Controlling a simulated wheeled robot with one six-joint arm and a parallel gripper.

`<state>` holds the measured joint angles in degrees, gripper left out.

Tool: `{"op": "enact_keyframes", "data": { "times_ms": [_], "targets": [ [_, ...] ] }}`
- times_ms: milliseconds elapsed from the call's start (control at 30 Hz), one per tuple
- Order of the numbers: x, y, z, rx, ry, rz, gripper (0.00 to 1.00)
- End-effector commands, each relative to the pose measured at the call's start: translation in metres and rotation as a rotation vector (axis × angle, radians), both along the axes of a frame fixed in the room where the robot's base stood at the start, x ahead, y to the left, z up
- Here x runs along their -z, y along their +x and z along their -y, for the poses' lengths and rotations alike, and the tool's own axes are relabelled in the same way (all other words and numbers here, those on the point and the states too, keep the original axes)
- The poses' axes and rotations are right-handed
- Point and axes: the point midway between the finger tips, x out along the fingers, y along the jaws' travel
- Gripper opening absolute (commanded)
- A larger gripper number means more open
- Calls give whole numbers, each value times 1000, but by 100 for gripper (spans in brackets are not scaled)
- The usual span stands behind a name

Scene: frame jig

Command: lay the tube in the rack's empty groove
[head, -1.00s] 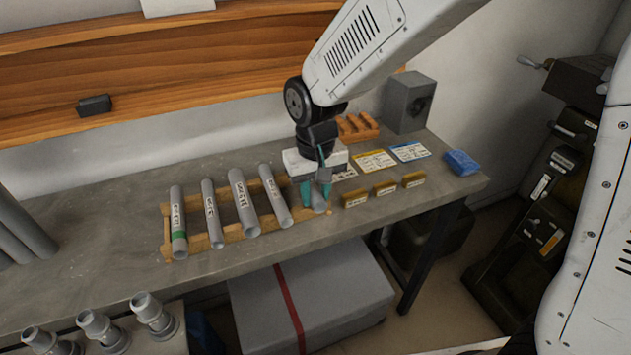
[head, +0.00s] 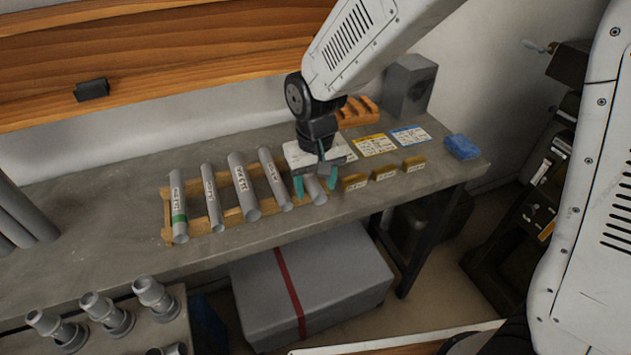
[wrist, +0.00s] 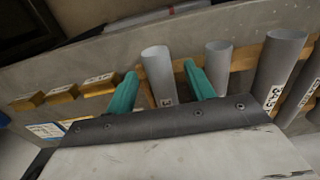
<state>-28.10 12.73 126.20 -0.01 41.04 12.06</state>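The grey tube (head: 316,191) lies at the right end of the wooden rack (head: 232,216), in line with the other tubes there. My gripper (head: 316,184) is open around it, one teal finger on each side. In the wrist view the tube (wrist: 158,74) shows between the spread fingers, with a gap on both sides. The rack's rail (wrist: 243,57) passes beneath the tubes.
Small yellow-brown labelled blocks (head: 384,173) stand just right of the gripper. Cards (head: 375,145), a blue item (head: 461,147) and a grey box (head: 406,90) lie beyond. Large grey pipes (head: 22,215) lie at the left. The bench (head: 110,238) between them and the rack is clear.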

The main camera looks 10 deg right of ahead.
Motion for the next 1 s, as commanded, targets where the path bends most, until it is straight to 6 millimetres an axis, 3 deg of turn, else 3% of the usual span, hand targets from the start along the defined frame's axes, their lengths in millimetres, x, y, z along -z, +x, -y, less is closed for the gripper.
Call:
{"op": "enact_keyframes", "data": {
  "times_ms": [167,1000],
  "targets": [
    [-3,0,0,0,0,0,53],
    [-84,0,0,0,0,1,53]
  ]
}}
